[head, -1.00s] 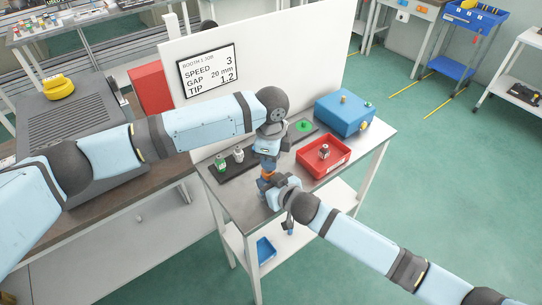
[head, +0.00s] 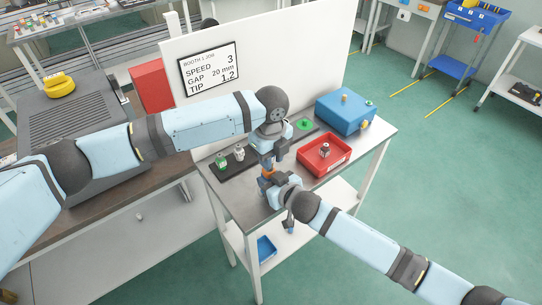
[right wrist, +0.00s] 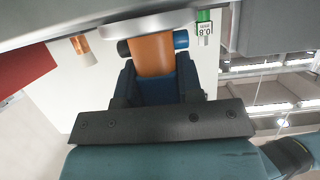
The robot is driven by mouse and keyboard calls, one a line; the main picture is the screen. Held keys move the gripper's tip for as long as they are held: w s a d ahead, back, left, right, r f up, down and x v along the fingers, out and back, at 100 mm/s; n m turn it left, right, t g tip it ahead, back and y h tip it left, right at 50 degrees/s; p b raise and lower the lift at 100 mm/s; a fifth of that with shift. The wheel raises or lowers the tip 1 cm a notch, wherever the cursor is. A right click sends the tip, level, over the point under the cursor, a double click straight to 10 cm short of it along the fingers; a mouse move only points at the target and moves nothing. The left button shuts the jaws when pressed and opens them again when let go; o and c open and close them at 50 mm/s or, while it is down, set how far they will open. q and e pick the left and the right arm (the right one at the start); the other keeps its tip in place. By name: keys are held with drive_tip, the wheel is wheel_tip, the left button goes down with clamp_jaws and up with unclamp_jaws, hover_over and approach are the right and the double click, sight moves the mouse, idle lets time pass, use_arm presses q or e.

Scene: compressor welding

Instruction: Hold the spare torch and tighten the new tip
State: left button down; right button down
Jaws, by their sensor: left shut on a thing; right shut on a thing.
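In the head view, my left gripper (head: 270,160) points down over the front of the small metal table. It is shut on a small part that its fingers hide, which I take to be the new tip. My right gripper (head: 270,184) is just below it, shut on an orange part that I take to be the spare torch (head: 267,173). In the right wrist view, this orange cylinder (right wrist: 151,56) sits at my dark right fingers (right wrist: 155,84), under a pale disc. Whether the tip is seated cannot be seen.
A red tray (head: 344,159) holding a small part and a blue box (head: 346,111) stand on the table's right side. A green-marked pot (head: 221,162) and a white pot (head: 239,153) stand left of my grippers. A white panel (head: 300,60) rises behind.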

use_arm(q)
drive_tip(key=shift+f, duration=0.1)
drive_tip(key=shift+a+m, duration=0.15)
drive_tip(key=shift+m, duration=0.55)
drive_tip(key=c, duration=0.8)
unclamp_jaws()
wheel_tip(320, 180, up, 12)
use_arm(e)
drive_tip(key=c, duration=0.7)
unclamp_jaws()
